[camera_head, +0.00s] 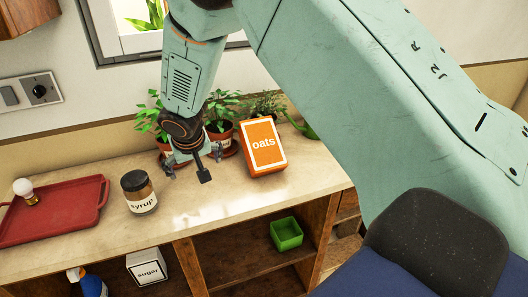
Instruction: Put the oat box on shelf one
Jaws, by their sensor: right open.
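The orange oat box (264,148), with a white label reading "oats", stands on the counter near its right end and looks slightly tilted in the picture. My right gripper (187,172) is open and empty, pointing down over the counter to the left of the box and apart from it. The open shelving (181,250) is below the countertop, with two compartments showing. I see no mark telling which is shelf one. My left gripper is not in view.
A syrup jar (139,193) and a red tray (58,212) with a bulb-like item stand to the left. Potted plants (222,138) are behind the gripper. Below are a sugar box (148,268), a blue bottle (92,285) and a green bin (286,234). Bare counter lies between jar and box.

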